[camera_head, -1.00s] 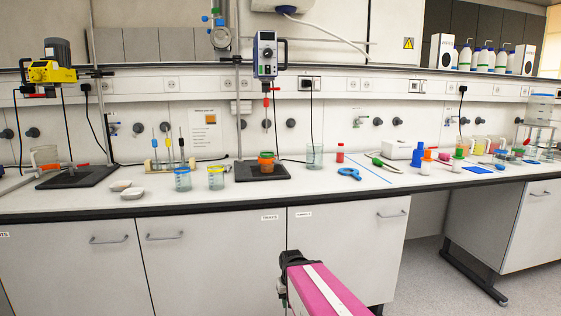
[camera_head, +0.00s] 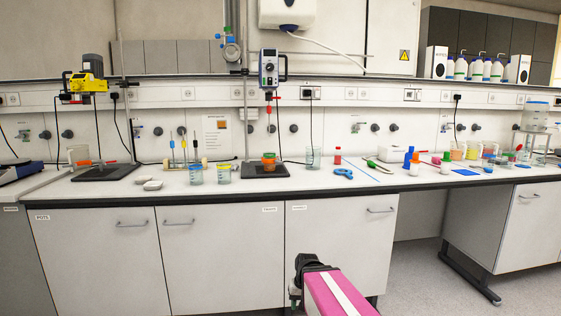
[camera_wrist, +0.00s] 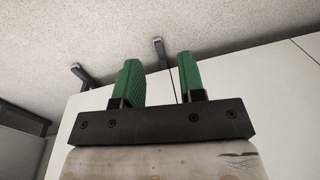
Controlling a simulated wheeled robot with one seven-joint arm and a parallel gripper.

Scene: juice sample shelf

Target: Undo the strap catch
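I cannot make out a strap catch for certain in either view. A blue looped item (camera_head: 343,173) lies flat on the bench, too small to identify. A clear container with a blue lid (camera_head: 536,115) stands on a rack at the far right; no catch on it can be told. My gripper shows in the wrist view (camera_wrist: 160,80) with two green fingers apart and nothing between them. It is in front of white cabinet panels and grey floor, away from the bench-top objects. In the head view my arm is at the bottom middle, below bench height.
The long white bench (camera_head: 110,190) carries a yellow stirrer (camera_head: 88,84), a second stirrer (camera_head: 269,70), beakers (camera_head: 196,174) and several small coloured bottles at the right. Open knee space and free floor (camera_head: 425,270) lie at the right.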

